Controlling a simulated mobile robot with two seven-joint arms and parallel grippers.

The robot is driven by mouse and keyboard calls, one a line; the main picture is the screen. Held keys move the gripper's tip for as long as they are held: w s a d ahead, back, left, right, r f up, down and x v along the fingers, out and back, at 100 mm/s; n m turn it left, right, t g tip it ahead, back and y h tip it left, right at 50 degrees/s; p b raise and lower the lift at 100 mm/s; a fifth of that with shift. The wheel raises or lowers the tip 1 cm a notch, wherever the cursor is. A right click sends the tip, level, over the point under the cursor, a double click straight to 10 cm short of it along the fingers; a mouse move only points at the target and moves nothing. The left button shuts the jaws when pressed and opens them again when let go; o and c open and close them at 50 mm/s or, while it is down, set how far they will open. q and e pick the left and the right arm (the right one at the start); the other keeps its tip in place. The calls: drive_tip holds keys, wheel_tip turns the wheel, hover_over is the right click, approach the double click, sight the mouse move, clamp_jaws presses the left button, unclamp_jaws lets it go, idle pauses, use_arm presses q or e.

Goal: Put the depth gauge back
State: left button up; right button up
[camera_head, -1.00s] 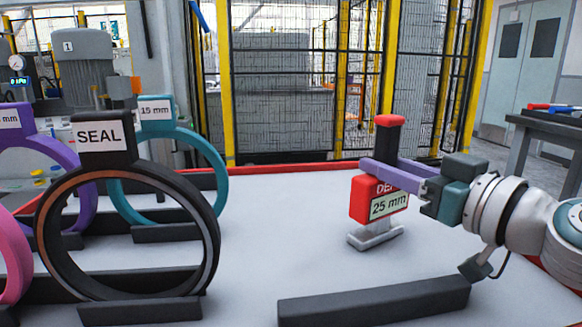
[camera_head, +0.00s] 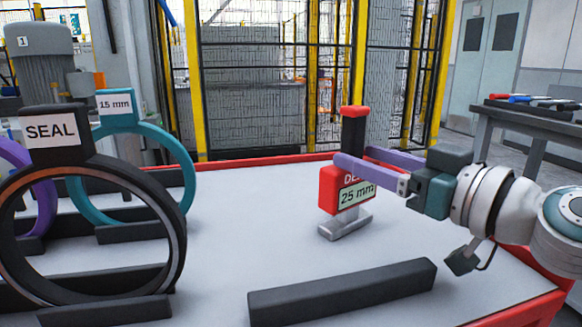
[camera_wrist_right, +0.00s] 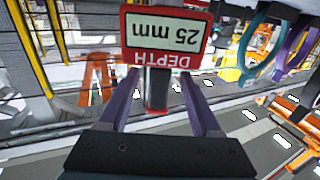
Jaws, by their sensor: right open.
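The depth gauge (camera_head: 332,189) is a red block with a "25 mm" display, a black post with a red cap on top, and a grey foot. It stands upright on the white tabletop, right of the middle. In the right wrist view the gauge (camera_wrist_right: 167,36) appears upside down, with its post between the fingers. My right gripper (camera_head: 354,157) comes in from the right. Its two purple fingers are open, one on each side of the post, with a gap visible on both sides in the wrist view. My left gripper is not in view.
A black "SEAL" ring (camera_head: 172,225) and a teal "15 mm" ring (camera_head: 190,175) stand on the left, with a purple ring (camera_head: 43,205) partly hidden. A long dark bar (camera_head: 345,290) lies in front of the gauge. The tabletop between the rings and gauge is clear.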

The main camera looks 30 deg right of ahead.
drive_tip(key=s+d+b, duration=0.1)
drive_tip(key=s+b, duration=0.2)
drive_tip(key=s, duration=0.6)
drive_tip(key=shift+s+d, duration=0.2)
drive_tip(key=shift+s, duration=0.05)
